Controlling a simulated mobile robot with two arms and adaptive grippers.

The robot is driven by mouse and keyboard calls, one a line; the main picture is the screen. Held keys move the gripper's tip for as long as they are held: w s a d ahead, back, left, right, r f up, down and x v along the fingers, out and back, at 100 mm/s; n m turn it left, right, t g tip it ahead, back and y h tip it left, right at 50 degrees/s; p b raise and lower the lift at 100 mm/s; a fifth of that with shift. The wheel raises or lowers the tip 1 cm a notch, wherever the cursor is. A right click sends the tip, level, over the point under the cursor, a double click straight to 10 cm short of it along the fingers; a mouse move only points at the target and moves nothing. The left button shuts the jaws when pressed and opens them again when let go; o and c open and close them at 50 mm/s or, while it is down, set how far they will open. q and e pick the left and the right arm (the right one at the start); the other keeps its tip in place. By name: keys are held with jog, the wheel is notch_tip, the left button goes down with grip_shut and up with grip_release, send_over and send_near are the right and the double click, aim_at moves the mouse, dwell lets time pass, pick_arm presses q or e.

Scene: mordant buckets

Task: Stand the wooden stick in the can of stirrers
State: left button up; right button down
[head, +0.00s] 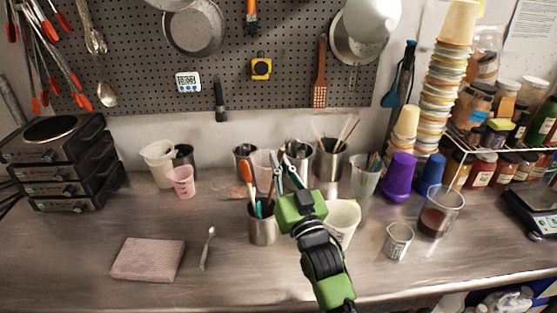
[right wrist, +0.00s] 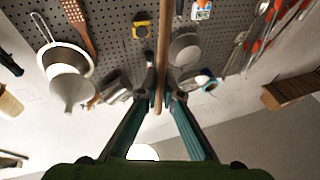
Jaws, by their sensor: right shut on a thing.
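My right gripper (head: 287,170) reaches over the bench from the front, its teal fingers pointing to the back. In the right wrist view, the right gripper (right wrist: 162,92) is shut on a thin wooden stick (right wrist: 164,45). The stick runs up out of the top of that view, and its lower end shows just below the fingertips. I cannot make the held stick out clearly in the head view. A steel can (head: 330,165) with several thin wooden sticks leaning in it, likely the can of stirrers, stands behind and right of the fingers. My left gripper is not in view.
A steel can of coloured-handled tools (head: 262,232) stands left of my gripper. A white beaker (head: 343,222) is close on its right. Other steel cups (head: 245,158) line the back. Purple cups (head: 398,178) stand farther right. The front left has a folded cloth (head: 148,259) and a spoon (head: 207,249).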

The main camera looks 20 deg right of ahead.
aim_at(273, 190)
jog(key=shift+w+a+f+b, duration=0.1)
jog(key=shift+w+f+b, duration=0.35)
jog(key=shift+f+b, duration=0.8)
jog(key=shift+w+a+f+b, duration=0.15)
jog(key=shift+w+f+b, duration=0.5)
jog(key=shift+f, duration=1.05)
jog(key=shift+w+a+f+b, duration=0.1)
jog(key=shift+w+f+b, duration=0.2)
jog(key=shift+f+b, duration=1.05)
jog(key=shift+f, duration=0.1)
